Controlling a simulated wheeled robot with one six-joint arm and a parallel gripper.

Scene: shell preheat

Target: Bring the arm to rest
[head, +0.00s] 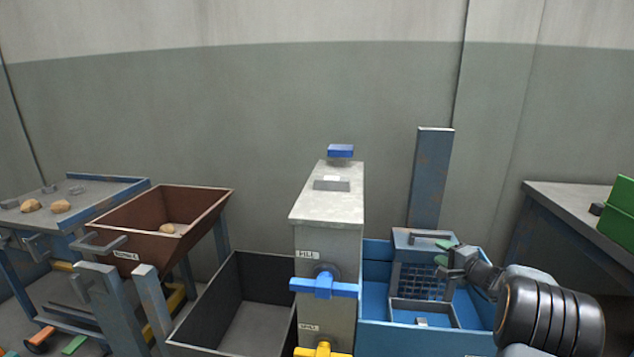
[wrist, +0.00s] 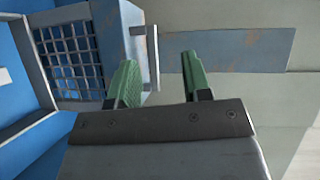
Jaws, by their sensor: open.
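My gripper (head: 446,261) is at the right in the head view, held over the blue bin with its mesh-fronted box. My arm reaches in from the lower right.
A grey cabinet (head: 328,205) with a blue valve handle (head: 324,287) and a yellow one (head: 322,350) stands left of the blue bin (head: 385,330). A blue post (head: 430,175) rises behind. A brown tilted tray (head: 190,205), a dark open bin (head: 250,270) and a right-hand table (head: 575,205) flank these.

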